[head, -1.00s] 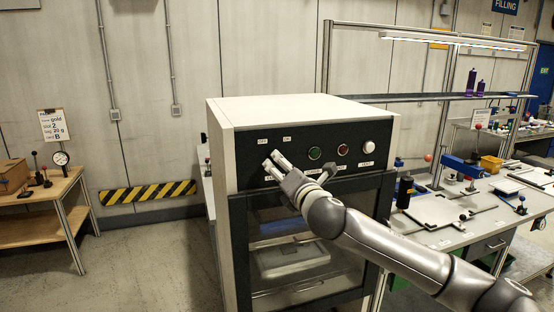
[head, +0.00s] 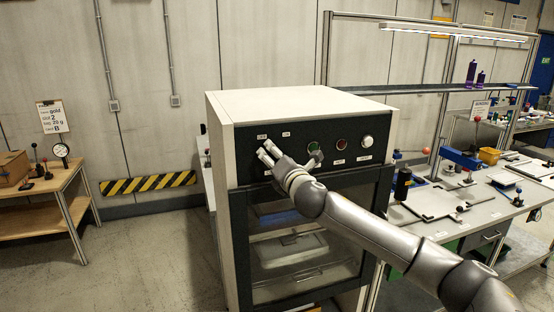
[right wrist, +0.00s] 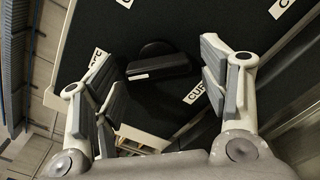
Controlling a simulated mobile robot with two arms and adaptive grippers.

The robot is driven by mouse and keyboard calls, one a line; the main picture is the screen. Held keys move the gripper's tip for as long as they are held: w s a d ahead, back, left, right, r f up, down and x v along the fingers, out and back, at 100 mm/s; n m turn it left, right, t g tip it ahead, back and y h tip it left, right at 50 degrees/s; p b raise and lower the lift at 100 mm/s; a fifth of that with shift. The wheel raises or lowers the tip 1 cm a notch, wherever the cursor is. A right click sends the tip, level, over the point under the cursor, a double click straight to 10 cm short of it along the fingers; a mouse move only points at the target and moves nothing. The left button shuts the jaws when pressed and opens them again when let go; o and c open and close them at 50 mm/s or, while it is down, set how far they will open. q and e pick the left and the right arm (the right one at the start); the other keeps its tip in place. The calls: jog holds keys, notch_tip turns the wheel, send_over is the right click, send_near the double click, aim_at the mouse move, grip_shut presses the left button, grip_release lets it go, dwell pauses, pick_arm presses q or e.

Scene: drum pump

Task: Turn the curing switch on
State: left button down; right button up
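The curing switch (right wrist: 158,66) is a black knob with a bar-shaped grip and a small white mark, on the dark panel of the white curing cabinet (head: 300,105). In the right wrist view it lies between the spread fingers of my right gripper (right wrist: 165,85), with gaps on both sides. In the head view the right gripper (head: 266,151) is at the panel's upper left, just below the two small labels, and it hides most of the knob. The label wording is hard to read there. My left gripper is not in view.
A green button (head: 314,149), a red button (head: 342,144) and a white button (head: 367,142) sit to the right on the panel. Below is a glass door (head: 325,270). A cluttered workbench (head: 480,205) stands right, a wooden table (head: 45,190) left.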

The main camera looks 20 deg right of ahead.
jog(key=c, duration=0.8)
jog(key=m, duration=0.3)
jog(key=shift+a+m+b, duration=0.1)
jog(key=shift+m+b, duration=0.3)
jog(key=shift+r+m+b, duration=0.15)
jog(key=shift+m+b, duration=0.45)
jog(key=shift+m, duration=2.9)
jog(key=shift+r+m+b, duration=0.15)
jog(key=shift+m+b, duration=0.45)
jog(key=shift+m, duration=2.9)
